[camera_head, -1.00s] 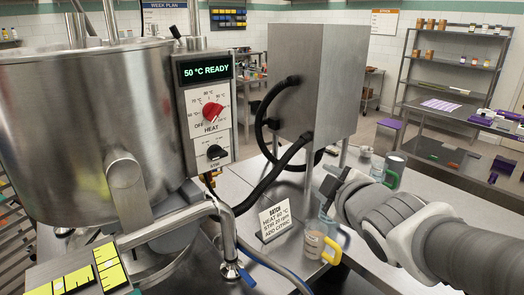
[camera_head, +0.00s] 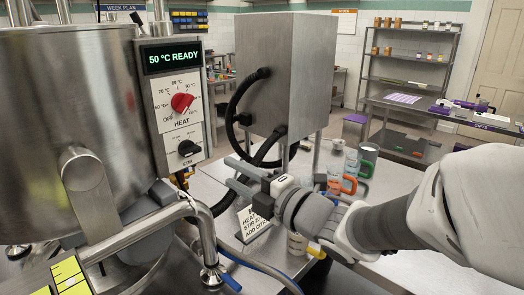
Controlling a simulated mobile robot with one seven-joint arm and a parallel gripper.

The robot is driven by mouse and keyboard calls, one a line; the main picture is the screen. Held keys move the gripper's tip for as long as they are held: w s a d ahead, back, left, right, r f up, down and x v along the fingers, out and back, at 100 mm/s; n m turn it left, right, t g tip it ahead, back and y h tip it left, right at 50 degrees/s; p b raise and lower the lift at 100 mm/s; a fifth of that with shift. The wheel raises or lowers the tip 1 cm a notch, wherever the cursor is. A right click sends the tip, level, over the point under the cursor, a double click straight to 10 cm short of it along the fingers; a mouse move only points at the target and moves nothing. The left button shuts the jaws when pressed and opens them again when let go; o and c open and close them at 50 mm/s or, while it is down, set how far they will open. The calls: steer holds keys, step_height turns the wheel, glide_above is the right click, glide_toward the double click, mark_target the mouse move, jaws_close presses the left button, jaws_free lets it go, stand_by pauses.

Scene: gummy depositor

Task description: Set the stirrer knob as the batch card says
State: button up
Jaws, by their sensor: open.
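The stirrer knob (camera_head: 188,148) is a small black knob above the word STIR, low on the white control panel of the steel kettle. Its exact setting is too small to read. The batch card (camera_head: 252,226) stands on the steel table, partly hidden behind my gripper; HEAT, STIR and ADD CITRIC lines show in part. My gripper (camera_head: 231,174) is open and empty, its two fingers pointing left. In the picture it is right of and slightly below the knob, apart from it.
The red HEAT knob (camera_head: 182,103) sits above the stirrer knob, under a display (camera_head: 172,57) reading 50 °C READY. A steel box (camera_head: 275,75) with black hoses stands behind my gripper. A bent steel pipe (camera_head: 190,212) runs below the panel. Mugs (camera_head: 366,160) stand at right.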

mark_target(194, 152)
steer(key=p+x, duration=0.1)
steer(key=x, duration=1.2)
jaws_close()
